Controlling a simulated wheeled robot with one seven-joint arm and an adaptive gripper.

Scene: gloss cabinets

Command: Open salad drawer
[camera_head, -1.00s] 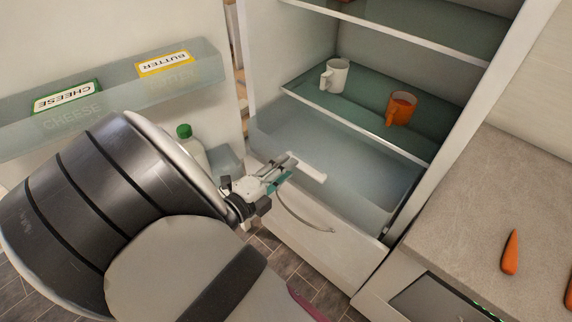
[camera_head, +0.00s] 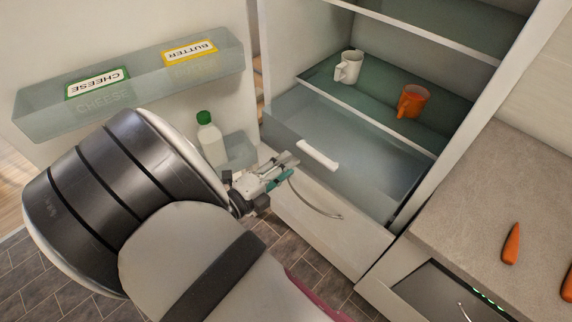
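The salad drawer (camera_head: 358,165) is the clear bluish box at the bottom of the fridge, below the glass shelf. It has a white bar handle (camera_head: 317,154) on its front. The drawer looks pulled out part of the way, as I see down into it, and it looks empty. My gripper (camera_head: 293,166) is just left of and below the handle, pointing toward it. Its fingers look apart with nothing between them. A small gap shows between the fingertips and the handle.
The open fridge door with its clear bins (camera_head: 130,95) and a green-capped bottle (camera_head: 211,140) is at left. A white mug (camera_head: 348,67) and an orange mug (camera_head: 413,101) stand on the shelf above. A white lower drawer front with a curved handle (camera_head: 315,204) and a counter (camera_head: 470,190) lie nearby.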

